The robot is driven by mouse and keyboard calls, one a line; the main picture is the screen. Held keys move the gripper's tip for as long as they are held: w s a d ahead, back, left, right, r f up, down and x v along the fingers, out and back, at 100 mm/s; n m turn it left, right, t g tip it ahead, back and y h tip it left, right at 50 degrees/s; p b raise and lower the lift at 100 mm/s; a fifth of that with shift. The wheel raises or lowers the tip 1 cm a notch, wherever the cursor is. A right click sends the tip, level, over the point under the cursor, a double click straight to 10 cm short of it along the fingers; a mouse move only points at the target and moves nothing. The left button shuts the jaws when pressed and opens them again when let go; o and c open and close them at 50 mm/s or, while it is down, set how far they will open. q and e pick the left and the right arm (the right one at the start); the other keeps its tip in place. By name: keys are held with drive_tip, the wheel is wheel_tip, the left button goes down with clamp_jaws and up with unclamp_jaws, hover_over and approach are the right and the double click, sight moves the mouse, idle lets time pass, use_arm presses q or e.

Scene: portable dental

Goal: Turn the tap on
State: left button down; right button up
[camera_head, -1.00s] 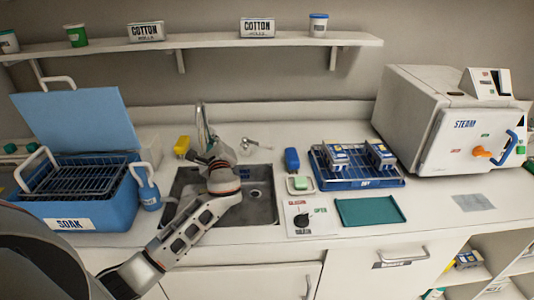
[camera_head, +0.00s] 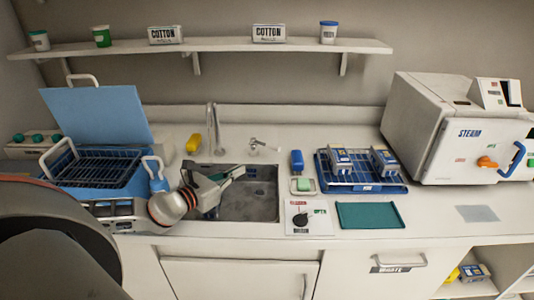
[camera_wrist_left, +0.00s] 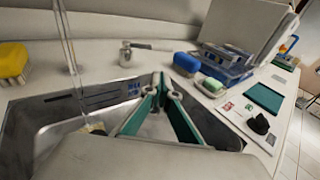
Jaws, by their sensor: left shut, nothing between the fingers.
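The tap's tall metal spout (camera_head: 212,125) stands behind the sink (camera_head: 255,205). The tap's small lever handle (camera_head: 258,145) is on the counter to the right of the spout. In the left wrist view the spout (camera_wrist_left: 68,40) is at the left and the handle (camera_wrist_left: 130,50) lies beyond the fingertips. My left gripper (camera_head: 240,171) is over the left part of the sink, its green-padded fingers pointing right and back. The fingertips (camera_wrist_left: 160,82) are shut, empty and apart from the handle. My right gripper is not in view.
A blue soak bin (camera_head: 100,190) stands left. A yellow sponge (camera_head: 194,143) is behind the sink. A blue rack tray (camera_head: 365,187), a teal tray (camera_head: 370,216) and a steam machine (camera_head: 450,130) are on the right. A shelf (camera_head: 220,44) runs above the counter.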

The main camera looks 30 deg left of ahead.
use_arm(q)
drive_tip(key=w, duration=0.2)
drive_tip(key=p, duration=0.2)
approach(265, 145)
drive_tip(key=w+d+f, duration=0.1)
drive_tip(key=w+d, duration=0.2)
drive_tip(key=w, duration=0.3)
drive_tip(key=shift+d, duration=0.2)
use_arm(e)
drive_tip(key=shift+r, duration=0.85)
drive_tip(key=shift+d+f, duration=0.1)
use_arm(q)
drive_tip(key=shift+w+a+f, duration=0.1)
drive_tip(key=shift+w, duration=0.1)
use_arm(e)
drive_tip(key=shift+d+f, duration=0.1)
